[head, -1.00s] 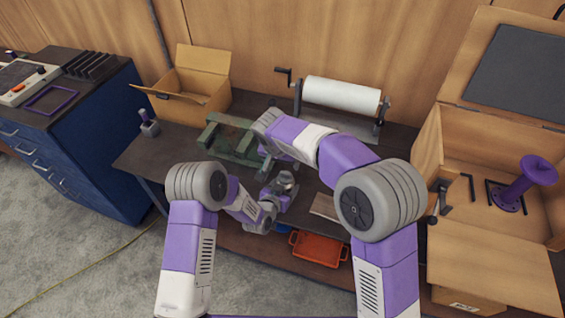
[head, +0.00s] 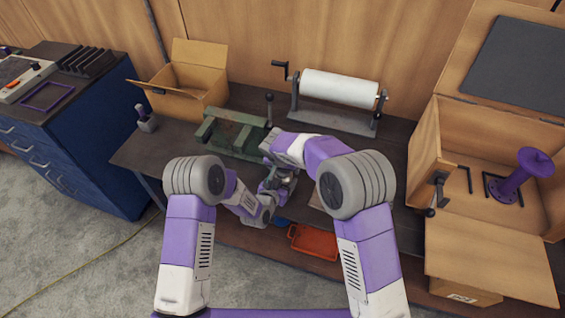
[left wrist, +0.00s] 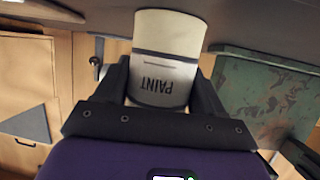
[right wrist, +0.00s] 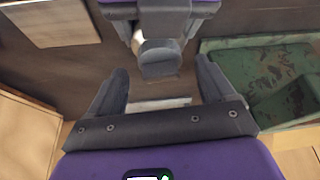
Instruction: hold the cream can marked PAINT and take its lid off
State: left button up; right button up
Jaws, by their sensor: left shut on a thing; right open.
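The cream can marked PAINT (left wrist: 165,62) is between the fingers of my left gripper (left wrist: 165,88), which is shut on it. Its lettering appears upside down in the left wrist view. In the right wrist view a round grey lid (right wrist: 160,58) shows on the can, just beyond my right gripper's fingertips. My right gripper (right wrist: 158,85) is open, with nothing between its fingers. In the head view my right gripper (head: 280,165) is close to my left gripper (head: 270,188), and the can is mostly hidden there.
A green vice (head: 235,135) stands on the bench behind the grippers, also in the right wrist view (right wrist: 265,75). A paper roll (head: 340,88), an open cardboard box (head: 190,92) and a wooden box with a purple spool (head: 525,175) surround the area. An orange tray (head: 315,241) sits lower in front.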

jog(key=shift+w+f, duration=0.15)
jog(key=shift+f, duration=0.15)
jog(key=shift+c, duration=0.5)
jog(key=c, duration=1.2)
jog(key=shift+o, duration=0.2)
jog(key=shift+r, duration=0.2)
jog(key=shift+r, duration=0.9)
jog(key=shift+r, duration=0.15)
jog(key=shift+r, duration=1.9)
pick_arm(q)
jog(key=o, duration=1.6)
